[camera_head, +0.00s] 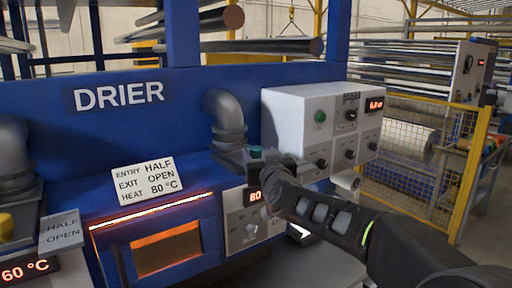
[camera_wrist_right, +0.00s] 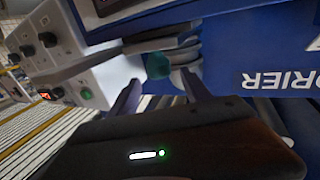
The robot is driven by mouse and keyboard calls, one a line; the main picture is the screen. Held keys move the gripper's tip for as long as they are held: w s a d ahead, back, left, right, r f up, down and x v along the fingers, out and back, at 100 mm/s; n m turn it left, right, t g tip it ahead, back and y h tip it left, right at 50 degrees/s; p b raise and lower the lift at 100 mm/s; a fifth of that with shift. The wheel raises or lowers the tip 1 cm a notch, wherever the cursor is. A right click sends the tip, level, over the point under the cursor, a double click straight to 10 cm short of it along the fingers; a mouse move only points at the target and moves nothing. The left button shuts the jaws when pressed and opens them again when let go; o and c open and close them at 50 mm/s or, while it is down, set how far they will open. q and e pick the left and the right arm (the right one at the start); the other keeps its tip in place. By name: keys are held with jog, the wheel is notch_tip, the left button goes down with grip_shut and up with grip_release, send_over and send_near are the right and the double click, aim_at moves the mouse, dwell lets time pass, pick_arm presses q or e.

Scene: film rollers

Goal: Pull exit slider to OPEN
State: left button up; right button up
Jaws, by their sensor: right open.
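The exit slider's green knob (camera_head: 256,151) sits on the drier's right side, at the foot of a grey duct elbow. The right wrist view also shows the green knob (camera_wrist_right: 158,66), ahead of and between the fingertips. My right gripper (camera_head: 262,165) is at the knob in the head view and hides part of the slider and its scale. In the wrist view its two fingers (camera_wrist_right: 160,90) are spread with nothing held; I cannot tell whether they touch the knob. My left gripper is not in view.
A card (camera_head: 146,180) reads ENTRY HALF, EXIT OPEN, HEAT 80 °C. A yellow knob (camera_head: 6,226) stands at the left beside a HALF/OPEN plate (camera_head: 61,232). A white control box (camera_head: 318,125) is close to my right arm. A yellow mesh fence (camera_head: 425,150) stands farther right.

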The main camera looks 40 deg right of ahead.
aim_at(258, 151)
jog(key=p+x, duration=0.1)
jog(key=x, duration=0.3)
jog(key=shift+w+d, duration=0.2)
jog(key=shift+w, duration=0.2)
jog(key=shift+c, duration=0.2)
grip_shut()
dwell(0.9)
